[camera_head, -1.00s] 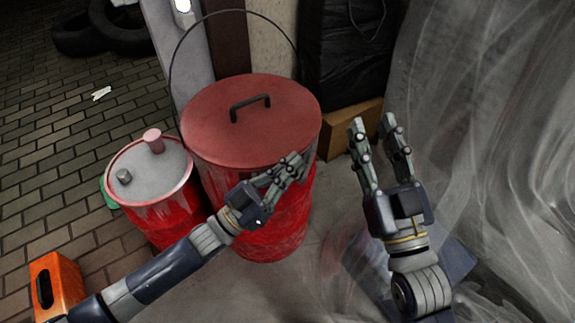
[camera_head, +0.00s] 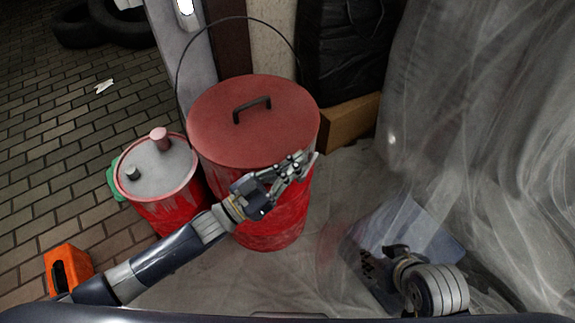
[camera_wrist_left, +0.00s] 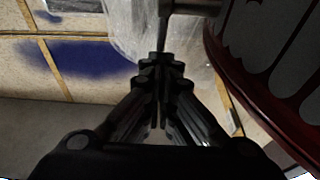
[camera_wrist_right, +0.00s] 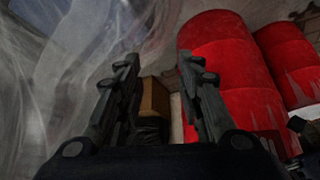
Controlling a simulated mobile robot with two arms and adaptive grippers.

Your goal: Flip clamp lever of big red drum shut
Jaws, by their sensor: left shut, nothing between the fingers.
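The big red drum (camera_head: 275,228) stands upright with its red lid (camera_head: 225,125) on and a dark handle (camera_head: 252,104) on top. My left gripper (camera_head: 308,162) is shut and empty at the drum's front right, just by the rim. In the left wrist view its fingertips (camera_wrist_left: 160,62) are together, left of the dark red rim (camera_wrist_left: 235,90). A grey metal piece (camera_wrist_left: 190,7) lies just beyond them; I cannot tell if it is the clamp lever. My right gripper (camera_wrist_right: 158,72) is open and empty in the right wrist view, where the drum (camera_wrist_right: 225,70) shows to the right.
A smaller red drum (camera_head: 155,170) with a grey top stands left of the big one. An orange object (camera_head: 66,268) lies at lower left. A cardboard box (camera_head: 350,120) and black wrapped stack (camera_head: 345,50) are behind. Translucent sheeting (camera_head: 480,120) hangs at right.

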